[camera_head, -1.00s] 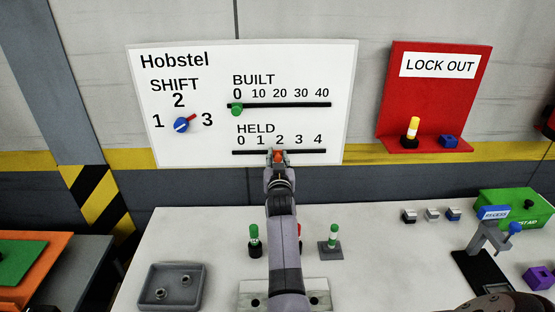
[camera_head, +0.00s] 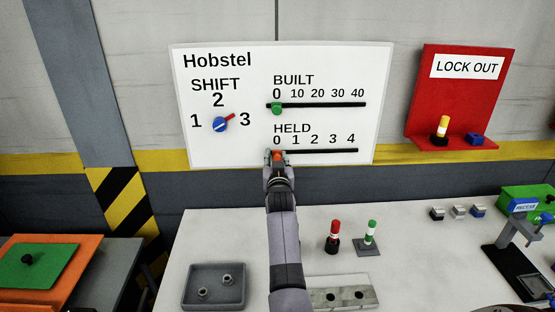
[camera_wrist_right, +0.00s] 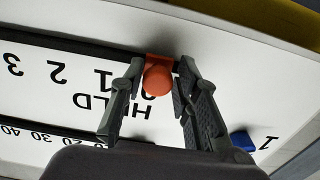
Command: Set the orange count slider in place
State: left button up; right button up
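The orange count slider (camera_head: 278,156) sits at the left end of the black HELD track (camera_head: 325,151), below the 0, on the white Hobstel board (camera_head: 330,70). In the right wrist view the slider's round knob (camera_wrist_right: 158,79) lies between the two fingers of my right gripper (camera_wrist_right: 160,73). The fingers close in on its sides, and the left one looks in contact. In the head view my right gripper (camera_head: 278,166) reaches up to the slider from below and covers part of it. My left gripper is not in view.
The green BUILT slider (camera_head: 277,109) is at 0. The SHIFT knob (camera_head: 220,124) points toward 3. The table below holds a grey tray (camera_head: 215,285), red (camera_head: 334,233) and green (camera_head: 370,230) pegs, and several small blocks. A red LOCK OUT stand (camera_head: 450,90) is at right.

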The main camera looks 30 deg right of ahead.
jog(key=shift+o, duration=0.6)
jog(key=shift+w+a, duration=0.15)
jog(key=shift+a, duration=0.1)
jog(key=shift+o, duration=0.7)
jog(key=shift+r, duration=0.3)
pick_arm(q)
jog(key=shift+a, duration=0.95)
pick_arm(e)
notch_tip(320, 180, up, 10)
jog(key=shift+f, duration=0.2)
jog(key=shift+f, duration=0.15)
